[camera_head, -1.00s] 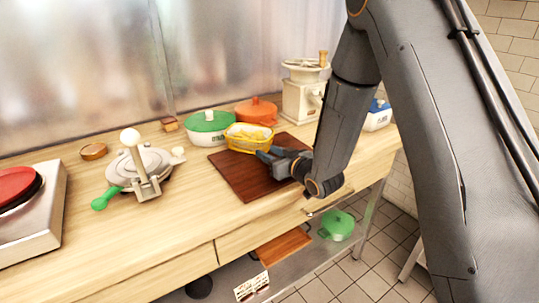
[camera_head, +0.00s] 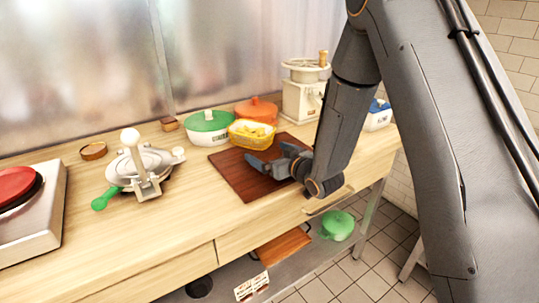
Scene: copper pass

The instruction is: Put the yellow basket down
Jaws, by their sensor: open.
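The yellow basket (camera_head: 251,135) sits upright at the back edge of the dark wooden board (camera_head: 241,181), with yellow pieces inside it. My gripper (camera_head: 262,164) is open and empty, low over the board, just in front of the basket. A small gap shows between the fingers and the basket. My forearm comes in from the right and hides part of the board's right side.
A cream grinder (camera_head: 304,92) is at the back right. A grey press with a green handle (camera_head: 143,168) stands left. The counter front is clear.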

